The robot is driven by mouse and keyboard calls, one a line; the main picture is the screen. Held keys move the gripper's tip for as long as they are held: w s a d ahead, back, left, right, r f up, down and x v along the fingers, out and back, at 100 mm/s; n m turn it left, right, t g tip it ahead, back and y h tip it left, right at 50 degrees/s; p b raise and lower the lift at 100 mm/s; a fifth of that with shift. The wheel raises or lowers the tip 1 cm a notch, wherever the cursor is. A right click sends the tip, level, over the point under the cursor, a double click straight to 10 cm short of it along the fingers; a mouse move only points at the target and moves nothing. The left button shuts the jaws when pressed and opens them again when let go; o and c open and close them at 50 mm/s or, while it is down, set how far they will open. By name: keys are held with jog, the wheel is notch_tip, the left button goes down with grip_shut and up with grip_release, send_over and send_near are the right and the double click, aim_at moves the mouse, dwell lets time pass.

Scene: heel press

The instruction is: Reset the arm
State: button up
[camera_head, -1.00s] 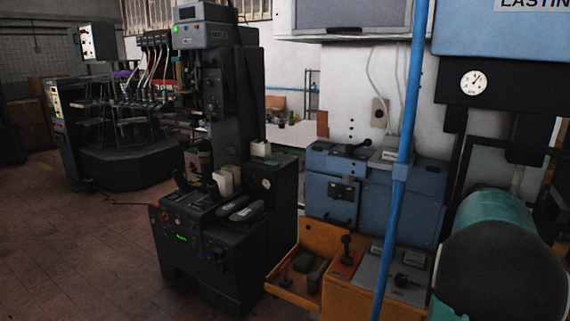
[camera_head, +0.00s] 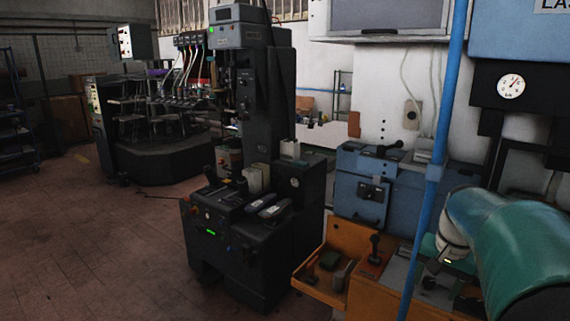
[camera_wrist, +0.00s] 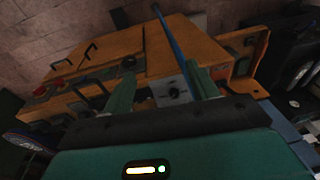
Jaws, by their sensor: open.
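My gripper (camera_wrist: 162,88) shows in the wrist view with its two fingers spread apart and nothing between them. Beyond the fingers is an orange machine cabinet (camera_wrist: 100,58), seen tilted, with black handles. The fingers are hard to make out there. I cannot tell how far they are from the cabinet.
A black press (camera_head: 240,228) with two dark shoe forms (camera_head: 267,206) stands in the middle. A blue machine (camera_head: 385,190) is against the wall. The blue pole (camera_head: 437,150) rises close to my arm. Open tiled floor (camera_head: 110,245) lies at the left.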

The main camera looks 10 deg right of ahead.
jog(key=s+a+n+t, duration=0.1)
jog(key=s+a+n, duration=0.2)
jog(key=a, duration=0.6)
jog(key=s+a+n+t, duration=0.1)
jog(key=s+a+n, duration=0.2)
jog(key=a, duration=0.6)
jog(key=s+a+n+t, duration=0.2)
jog(key=s+a+n, duration=0.1)
jog(key=a, duration=0.6)
jog(key=shift+s+a+r+n, duration=0.4)
jog(key=shift+s, duration=0.45)
